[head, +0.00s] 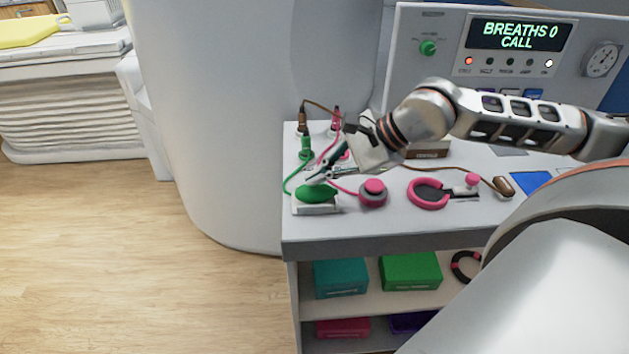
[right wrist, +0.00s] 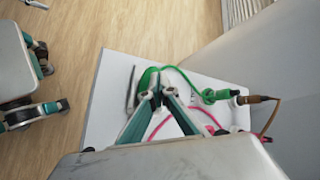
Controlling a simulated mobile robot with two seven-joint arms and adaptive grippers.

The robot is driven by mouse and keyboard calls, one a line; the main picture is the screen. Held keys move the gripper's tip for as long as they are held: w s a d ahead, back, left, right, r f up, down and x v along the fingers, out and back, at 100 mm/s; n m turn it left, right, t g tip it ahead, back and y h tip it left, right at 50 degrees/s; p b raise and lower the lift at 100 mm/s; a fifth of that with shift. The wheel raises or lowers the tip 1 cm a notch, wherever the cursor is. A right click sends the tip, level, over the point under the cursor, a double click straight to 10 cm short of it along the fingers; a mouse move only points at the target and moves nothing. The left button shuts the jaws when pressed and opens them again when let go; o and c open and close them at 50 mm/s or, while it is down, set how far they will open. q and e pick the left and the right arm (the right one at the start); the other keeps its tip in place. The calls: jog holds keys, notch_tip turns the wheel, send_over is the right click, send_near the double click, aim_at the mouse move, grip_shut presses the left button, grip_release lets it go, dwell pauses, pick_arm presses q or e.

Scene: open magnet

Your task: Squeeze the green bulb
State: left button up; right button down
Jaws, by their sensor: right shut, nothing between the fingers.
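The green bulb (head: 318,194) sits on a small white base at the table's front left corner. A green tube runs from it to a green connector (head: 306,147). My right gripper (head: 312,179) is shut and empty, pointing down with its fingertips just above the bulb. I cannot tell if they touch it. In the right wrist view, the fingertips (right wrist: 155,92) meet beside the bulb (right wrist: 147,80), which they partly hide. A grey and teal part that looks like my left gripper (right wrist: 40,112) shows at the left edge; its jaws are unclear.
A panel (head: 440,75) reads "BREATHS 0 CALL". A large white housing (head: 245,110) stands left of the table.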

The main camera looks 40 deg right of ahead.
aim_at(318, 187)
jog(key=shift+r, duration=1.1)
jog(key=shift+r, duration=2.5)
jog(key=shift+f, duration=0.1)
